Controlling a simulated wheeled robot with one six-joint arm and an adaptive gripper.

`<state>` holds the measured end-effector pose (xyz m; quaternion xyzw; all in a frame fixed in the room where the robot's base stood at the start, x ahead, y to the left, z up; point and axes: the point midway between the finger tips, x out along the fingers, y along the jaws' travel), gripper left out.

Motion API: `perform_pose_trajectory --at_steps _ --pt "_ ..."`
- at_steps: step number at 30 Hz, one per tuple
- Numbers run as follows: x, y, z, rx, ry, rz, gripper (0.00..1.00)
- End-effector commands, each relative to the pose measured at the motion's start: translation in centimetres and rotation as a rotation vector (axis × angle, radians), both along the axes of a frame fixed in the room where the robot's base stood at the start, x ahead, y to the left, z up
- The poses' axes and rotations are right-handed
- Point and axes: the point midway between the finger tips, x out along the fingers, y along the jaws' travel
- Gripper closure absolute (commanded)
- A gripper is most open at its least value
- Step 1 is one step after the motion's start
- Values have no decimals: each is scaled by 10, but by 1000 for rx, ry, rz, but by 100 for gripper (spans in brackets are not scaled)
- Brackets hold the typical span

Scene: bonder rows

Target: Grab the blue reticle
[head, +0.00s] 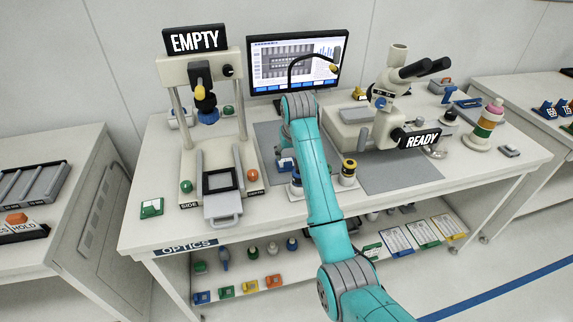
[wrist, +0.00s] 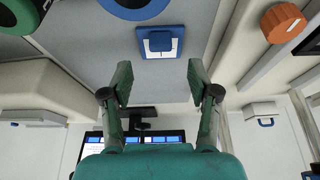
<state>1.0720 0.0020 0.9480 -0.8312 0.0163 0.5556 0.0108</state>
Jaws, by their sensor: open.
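What looks like the blue reticle (wrist: 160,44), a small blue piece with a raised square grip, sits on a white and blue square stand on the grey mat in the wrist view. In the head view it shows as a small blue piece (head: 286,163) just left of my teal arm, partly hidden by it. My gripper (wrist: 160,82) is open and empty in the wrist view. Its two fingers stand apart on either side of the line to the blue piece, with the piece beyond their tips. In the head view my gripper is hidden behind the arm.
A blue ring (wrist: 135,6) stands close to the stand, cut by the frame edge. An orange knob (wrist: 283,22) belongs to the EMPTY station (head: 196,125). A black and yellow piece (head: 348,172) is right of my arm. The microscope (head: 375,110) stands further right. Its mat (head: 400,176) has free room.

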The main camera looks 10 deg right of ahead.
Motion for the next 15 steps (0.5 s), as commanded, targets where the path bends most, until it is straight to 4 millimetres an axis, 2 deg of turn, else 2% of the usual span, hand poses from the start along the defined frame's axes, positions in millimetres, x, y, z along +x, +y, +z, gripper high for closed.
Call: perform_pose_trajectory --at_steps 5,15 --pt "3 0 -10 0 1 0 40" --pt "17 0 -50 0 1 0 40"
